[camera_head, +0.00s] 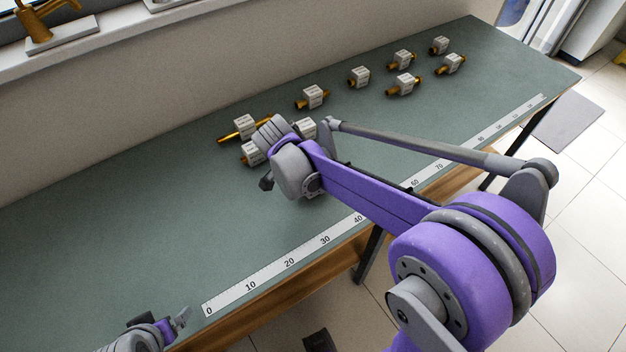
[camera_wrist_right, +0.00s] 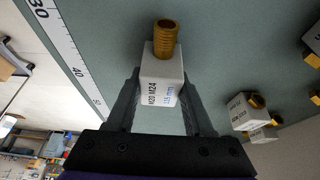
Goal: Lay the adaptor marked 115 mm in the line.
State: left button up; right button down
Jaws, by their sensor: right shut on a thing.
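My right gripper (camera_wrist_right: 160,98) is shut on an adaptor (camera_wrist_right: 162,80), a white block with a brass threaded end. Its label reads M20 M24, with blue print that looks like 115 mm. In the head view the right wrist hides the held adaptor. Several other adaptors with white blocks and brass ends lie on the green bench top (camera_head: 120,220), among them one at the back left (camera_head: 244,126) and one at the far end (camera_head: 440,45). Their labels are too small to read. My left gripper (camera_head: 183,318) is at the bench's near left corner, its opening unclear.
A white scale (camera_head: 290,262) marked from 0 runs along the front edge of the bench; it also shows in the right wrist view (camera_wrist_right: 62,45). Two adaptors (camera_wrist_right: 247,110) lie close to the right of the held one. The bench's left part is clear.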

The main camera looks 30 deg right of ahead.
pick_arm(q)
jog(key=shift+f, duration=0.1)
pick_arm(e)
jog(key=shift+f, duration=0.2)
jog(key=shift+c, duration=1.4)
grip_release()
